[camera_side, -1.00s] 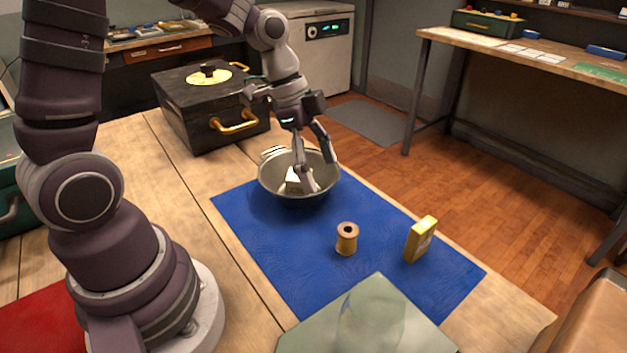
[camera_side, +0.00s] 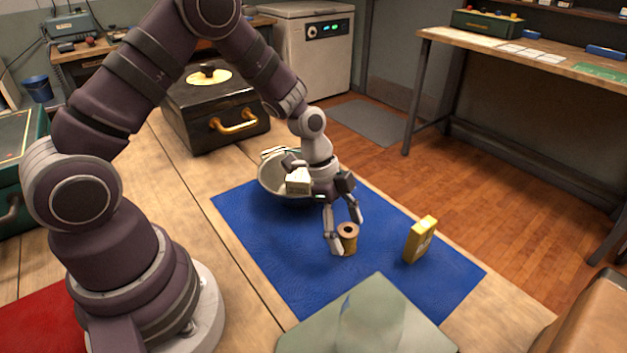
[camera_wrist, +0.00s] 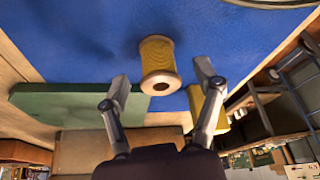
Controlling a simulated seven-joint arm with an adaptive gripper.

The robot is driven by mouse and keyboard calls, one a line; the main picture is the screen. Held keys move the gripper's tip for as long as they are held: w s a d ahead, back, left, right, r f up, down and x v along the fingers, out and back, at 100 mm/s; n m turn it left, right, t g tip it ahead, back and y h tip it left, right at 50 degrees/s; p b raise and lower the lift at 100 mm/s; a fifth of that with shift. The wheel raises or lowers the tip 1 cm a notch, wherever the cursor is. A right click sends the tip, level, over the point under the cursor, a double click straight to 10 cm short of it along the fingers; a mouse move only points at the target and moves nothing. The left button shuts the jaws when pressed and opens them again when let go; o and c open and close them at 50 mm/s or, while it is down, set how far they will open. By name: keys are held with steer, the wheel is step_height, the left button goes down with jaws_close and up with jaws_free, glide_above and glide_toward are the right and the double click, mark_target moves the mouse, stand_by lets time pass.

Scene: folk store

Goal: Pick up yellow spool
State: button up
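The yellow spool (camera_side: 348,238) stands upright on the blue mat (camera_side: 270,262), with light wooden ends and a dark hole in its top. In the wrist view the spool (camera_wrist: 158,62) lies ahead of and between the two fingers. My gripper (camera_side: 343,236) is open, pointing down, with one finger left of the spool and the other at its upper right in the side view. In the wrist view the open fingertips (camera_wrist: 162,82) are clearly spread, and I see no grip on the spool.
A yellow box (camera_side: 420,240) stands right of the spool. A metal bowl (camera_side: 268,178) sits behind my gripper, partly hidden by it. A pale green object (camera_side: 368,322) lies in front. A black case (camera_side: 205,115) stands at the back left. The mat's front left is clear.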

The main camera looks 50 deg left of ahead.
steer(key=c, duration=0.8)
steer(key=shift+c, duration=0.2)
